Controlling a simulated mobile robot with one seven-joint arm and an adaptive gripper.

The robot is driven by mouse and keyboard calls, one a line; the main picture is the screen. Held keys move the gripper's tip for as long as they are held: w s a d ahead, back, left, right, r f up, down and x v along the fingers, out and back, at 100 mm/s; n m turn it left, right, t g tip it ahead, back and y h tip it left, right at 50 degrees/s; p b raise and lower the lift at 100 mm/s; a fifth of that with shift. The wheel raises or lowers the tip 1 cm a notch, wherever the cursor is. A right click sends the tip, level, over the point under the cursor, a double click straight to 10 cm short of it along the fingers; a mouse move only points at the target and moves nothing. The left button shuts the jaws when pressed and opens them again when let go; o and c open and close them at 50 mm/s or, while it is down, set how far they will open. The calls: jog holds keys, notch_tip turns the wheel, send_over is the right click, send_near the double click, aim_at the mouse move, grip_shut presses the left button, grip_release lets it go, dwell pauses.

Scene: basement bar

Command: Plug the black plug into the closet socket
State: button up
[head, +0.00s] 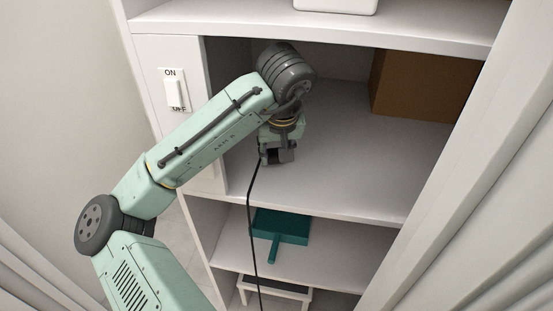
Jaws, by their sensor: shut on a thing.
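My gripper (278,157) is inside the closet, over the middle shelf and near its left side, pointing down. It is shut on the black plug, which is mostly hidden between the fingers. The plug's black cord (249,205) leaves the gripper and hangs over the shelf's front edge, down past the lower shelves. I cannot make out the closet socket in this view; my arm covers part of the closet's back and left side.
The middle shelf (345,165) is bare to the right of my gripper, with a brown box (425,85) at the back right. An ON/OFF switch (173,93) is on the left panel. A teal dustpan-like object (282,226) lies on the shelf below. A white stool-like object (275,288) is lower down.

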jog(key=s+d+r+b, duration=0.1)
jog(key=s, duration=1.5)
jog(key=shift+r+b, duration=0.35)
jog(key=shift+b, duration=0.05)
